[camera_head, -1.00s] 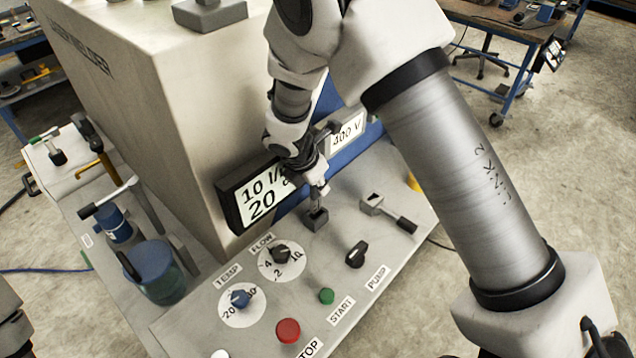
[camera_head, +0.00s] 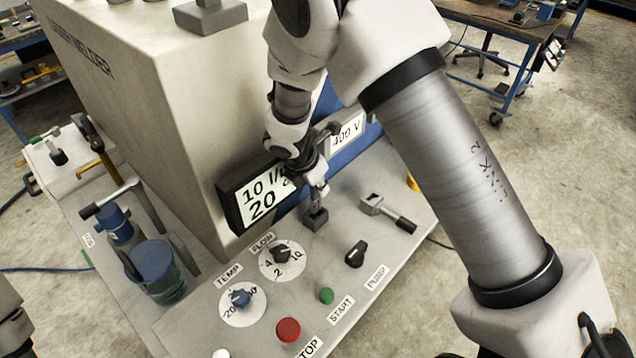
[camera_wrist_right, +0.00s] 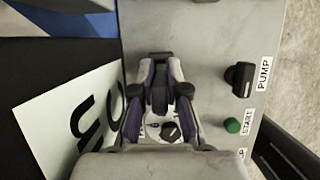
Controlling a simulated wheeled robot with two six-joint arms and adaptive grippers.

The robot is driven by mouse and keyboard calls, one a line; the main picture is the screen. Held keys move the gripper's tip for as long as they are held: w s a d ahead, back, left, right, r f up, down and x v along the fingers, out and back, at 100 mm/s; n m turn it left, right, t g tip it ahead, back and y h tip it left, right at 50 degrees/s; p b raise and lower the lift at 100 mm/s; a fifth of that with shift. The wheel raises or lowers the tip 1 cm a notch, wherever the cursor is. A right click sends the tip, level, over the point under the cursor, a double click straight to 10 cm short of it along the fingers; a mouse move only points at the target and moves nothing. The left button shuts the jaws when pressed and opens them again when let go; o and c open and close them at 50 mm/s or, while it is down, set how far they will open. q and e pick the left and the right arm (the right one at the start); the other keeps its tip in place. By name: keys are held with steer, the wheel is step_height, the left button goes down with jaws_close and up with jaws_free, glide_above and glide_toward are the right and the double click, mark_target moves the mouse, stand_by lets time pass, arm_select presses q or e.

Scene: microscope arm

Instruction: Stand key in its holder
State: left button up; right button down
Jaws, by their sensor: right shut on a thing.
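My right gripper (camera_head: 318,193) points down over the back of the control panel, next to the black display. It is shut on the key, which is largely hidden by the fingers. A dark piece that looks like part of the key (camera_wrist_right: 158,98) shows between the fingers in the right wrist view. A small dark block (camera_head: 315,218), which looks like the holder, sits on the panel right under the fingertips. I cannot tell whether the key is inside it or just above it. My left gripper is not in view.
The display box (camera_head: 256,197) stands close on the left of the gripper. A lever switch (camera_head: 388,214) is to the right. The FLOW dial (camera_head: 281,257), pump knob (camera_head: 356,254), green START button (camera_head: 326,295) and red button (camera_head: 288,329) lie nearer. A blue cup (camera_head: 157,272) stands left.

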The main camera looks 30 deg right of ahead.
mark_target(312, 188)
steer(key=shift+f, duration=0.1)
steer(key=shift+f+b, duration=0.35)
steer(key=shift+f+b, duration=1.45)
steer(key=shift+f, duration=0.4)
steer(key=c, duration=1.1)
jaws_free()
steer(key=v, duration=0.7)
steer(key=shift+s+a+r, duration=0.1)
steer(key=shift+a+r, duration=0.05)
steer(key=shift+r, duration=0.15)
steer(key=shift+f, duration=0.1)
